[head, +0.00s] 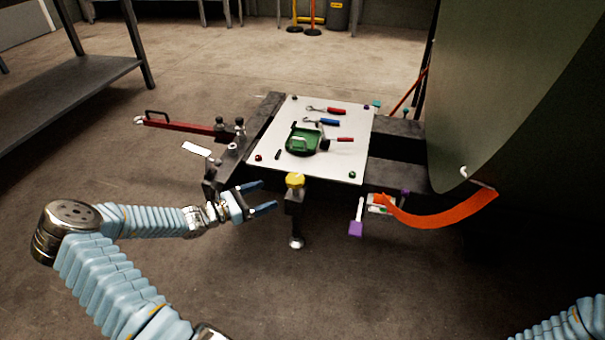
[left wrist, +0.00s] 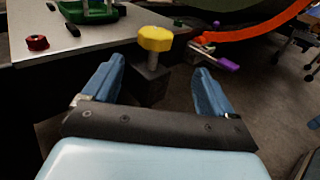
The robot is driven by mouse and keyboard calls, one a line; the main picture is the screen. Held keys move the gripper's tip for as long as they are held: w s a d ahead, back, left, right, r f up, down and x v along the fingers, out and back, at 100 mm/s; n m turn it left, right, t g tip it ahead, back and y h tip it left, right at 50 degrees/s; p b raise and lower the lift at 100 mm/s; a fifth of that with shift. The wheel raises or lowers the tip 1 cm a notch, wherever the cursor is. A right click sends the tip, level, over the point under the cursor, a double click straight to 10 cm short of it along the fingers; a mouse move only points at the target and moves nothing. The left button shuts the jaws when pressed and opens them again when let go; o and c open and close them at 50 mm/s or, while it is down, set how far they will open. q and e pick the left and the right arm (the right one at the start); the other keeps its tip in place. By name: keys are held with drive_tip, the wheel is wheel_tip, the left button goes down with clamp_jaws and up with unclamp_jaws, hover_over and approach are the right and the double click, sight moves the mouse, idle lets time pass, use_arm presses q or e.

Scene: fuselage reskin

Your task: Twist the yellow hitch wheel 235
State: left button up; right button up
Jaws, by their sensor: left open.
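The yellow hitch wheel (head: 295,180) sits on top of a dark upright post (head: 294,203) at the front edge of the trailer bed. My left gripper (head: 270,197) is open and empty, just to the left of the wheel, with its blue fingers pointing toward it. In the left wrist view the yellow wheel (left wrist: 155,39) lies ahead, between the lines of the two open fingers (left wrist: 165,85) and beyond their tips. The fingers do not touch it. My right gripper is out of view; only a bit of that arm shows at the lower right.
A white panel (head: 272,160) behind the wheel holds a green tray (head: 303,141) and several tools. A purple-ended lever (head: 356,228) and an orange strip (head: 440,216) are to the right. A large curved green skin (head: 500,90) fills the right side. The floor in front is clear.

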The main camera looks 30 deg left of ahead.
sight(303, 175)
use_arm(q)
drive_tip(key=shift+n+t, duration=0.3)
drive_tip(key=b+x, duration=0.1)
drive_tip(key=x, duration=0.3)
drive_tip(key=b+x, duration=0.1)
drive_tip(key=x, duration=0.4)
drive_tip(key=b+x, duration=0.1)
drive_tip(key=x, duration=0.3)
drive_tip(key=shift+w+r, duration=0.4)
drive_tip(key=shift+w, duration=0.05)
drive_tip(key=c, duration=1)
drive_tip(key=shift+o, duration=0.2)
